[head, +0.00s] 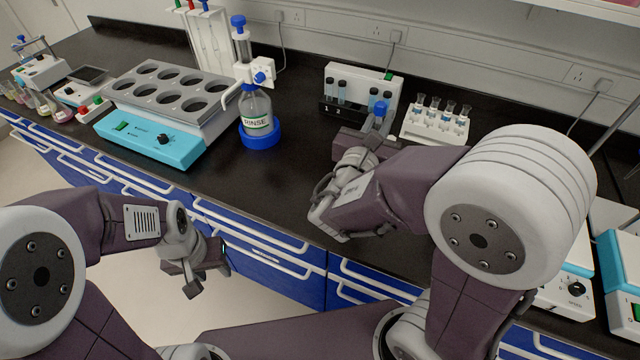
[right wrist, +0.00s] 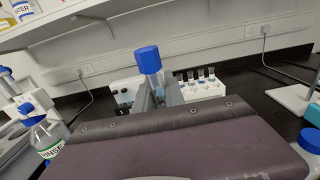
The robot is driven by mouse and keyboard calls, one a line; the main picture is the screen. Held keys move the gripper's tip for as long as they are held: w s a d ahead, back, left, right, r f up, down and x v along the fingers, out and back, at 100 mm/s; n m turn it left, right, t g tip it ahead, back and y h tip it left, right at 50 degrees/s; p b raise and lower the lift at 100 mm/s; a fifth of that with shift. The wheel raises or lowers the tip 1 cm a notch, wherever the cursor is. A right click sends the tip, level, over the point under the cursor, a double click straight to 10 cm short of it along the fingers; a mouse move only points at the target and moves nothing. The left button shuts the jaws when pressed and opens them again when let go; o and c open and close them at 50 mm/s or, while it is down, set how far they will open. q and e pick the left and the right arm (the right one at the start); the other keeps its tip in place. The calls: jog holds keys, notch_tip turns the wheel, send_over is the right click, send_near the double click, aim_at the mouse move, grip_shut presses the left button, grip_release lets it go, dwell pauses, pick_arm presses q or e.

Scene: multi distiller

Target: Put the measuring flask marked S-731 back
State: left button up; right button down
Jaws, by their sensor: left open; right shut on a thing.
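My right gripper (head: 376,124) is shut on a blue-capped glass piece, taken to be the measuring flask (right wrist: 148,60), near the back of the bench. In the right wrist view its blue cap and a short clear neck stand up between the fingers, slightly tilted. In the head view only its blue cap (head: 380,107) shows clearly. Its lower body is hidden by the gripper, and no S-731 marking is legible. My left gripper (head: 204,276) is open and empty, low in front of the blue drawers.
Left are the RINSE bottle (head: 257,112) and a block with round wells (head: 165,145). Dark bench between is clear.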

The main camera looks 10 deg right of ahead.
jog(key=shift+f, duration=0.15)
jog(key=w+a+f+b, duration=0.1)
jog(key=w+a+f, duration=0.5)
jog(key=w+f, duration=0.4)
jog(key=shift+f+b, duration=0.4)
jog(key=shift+f, duration=0.1)
jog(key=shift+s+f, duration=0.1)
jog(key=shift+f, duration=0.1)
jog(key=c, duration=1.4)
grip_release()
